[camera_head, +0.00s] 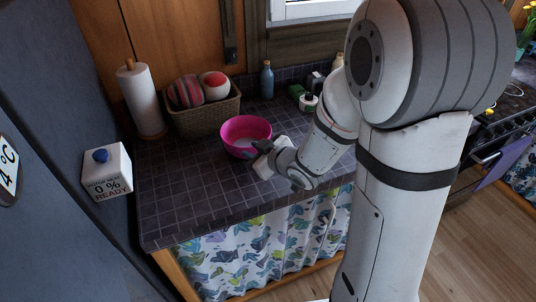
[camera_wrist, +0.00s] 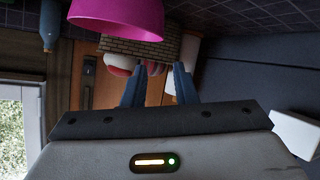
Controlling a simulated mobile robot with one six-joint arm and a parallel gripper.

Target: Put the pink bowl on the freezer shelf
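The pink bowl (camera_head: 239,151) stands upright on the dark tiled counter in the head view. Its side also shows at the top of the wrist view (camera_wrist: 115,18), where the picture is turned over. My gripper (camera_head: 262,150) is at the bowl's near right side, close to its rim; the head view does not show whether they touch. In the wrist view my two fingers (camera_wrist: 160,66) are spread apart, with no object clearly held between them. I cannot make out a freezer shelf in either view.
On the counter (camera_head: 185,190) a wicker basket (camera_head: 205,119) with balls stands behind the bowl, beside a paper towel roll (camera_head: 140,98). A blue bottle (camera_head: 267,82) stands farther back. A white box (camera_head: 107,170) is at the left by a large dark panel (camera_head: 60,80). The counter's front left is clear.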

